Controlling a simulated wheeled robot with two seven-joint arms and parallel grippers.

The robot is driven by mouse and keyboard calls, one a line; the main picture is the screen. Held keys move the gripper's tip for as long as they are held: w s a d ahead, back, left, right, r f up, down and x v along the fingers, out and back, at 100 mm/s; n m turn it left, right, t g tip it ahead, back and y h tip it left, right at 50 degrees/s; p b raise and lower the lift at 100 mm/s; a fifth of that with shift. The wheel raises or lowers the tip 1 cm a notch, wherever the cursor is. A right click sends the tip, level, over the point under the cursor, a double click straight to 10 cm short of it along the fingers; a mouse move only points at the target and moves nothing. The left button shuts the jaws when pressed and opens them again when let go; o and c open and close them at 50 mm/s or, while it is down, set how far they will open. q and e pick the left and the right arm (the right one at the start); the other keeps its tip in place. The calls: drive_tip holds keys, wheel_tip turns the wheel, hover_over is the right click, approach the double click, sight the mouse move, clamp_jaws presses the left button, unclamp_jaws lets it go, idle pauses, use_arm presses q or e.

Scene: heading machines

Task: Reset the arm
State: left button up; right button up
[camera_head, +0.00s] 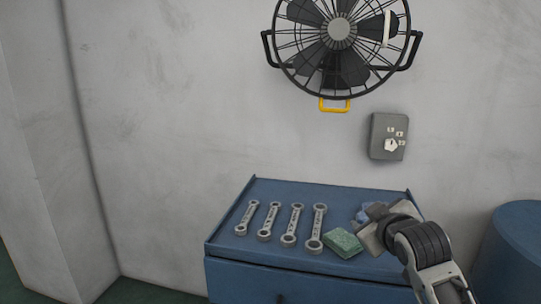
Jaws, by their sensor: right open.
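My right gripper (372,226) comes in from the lower right and hangs over the right part of a blue cabinet top. Its fingers point left toward the wall side, and it is open with nothing seen between the fingers. A green block (343,242), like a sponge, lies just left of and below the fingers. A blue crumpled thing (361,214) is partly hidden behind the gripper. My left gripper is not in the view.
The blue cabinet (300,192) carries several grey wrenches (269,222) in a row. A caged fan (341,32) and a grey switch box (387,137) with a white knob are on the wall above. A blue drum (518,250) stands at right. The cabinet's back left is clear.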

drive_tip(key=s+a+f+m+g+y, duration=0.1)
drive_tip(key=s+a+f, duration=0.1)
drive_tip(key=s+f, duration=0.55)
drive_tip(key=s+a+f+m+g+y, duration=0.15)
drive_tip(key=s+f, duration=0.25)
drive_tip(key=f, duration=0.6)
drive_tip(key=s+a+f+m, duration=0.1)
drive_tip(key=s+f, duration=0.3)
drive_tip(key=s, duration=0.5)
drive_tip(key=s+a+f+m, duration=0.1)
drive_tip(key=s+a+f, duration=0.1)
drive_tip(key=s+f, duration=0.3)
drive_tip(key=s+g, duration=0.1)
drive_tip(key=s, duration=0.3)
drive_tip(key=shift+s+a+f, duration=0.2)
drive_tip(key=shift+s+f, duration=0.05)
drive_tip(key=shift+s, duration=0.15)
drive_tip(key=shift+y, duration=0.25)
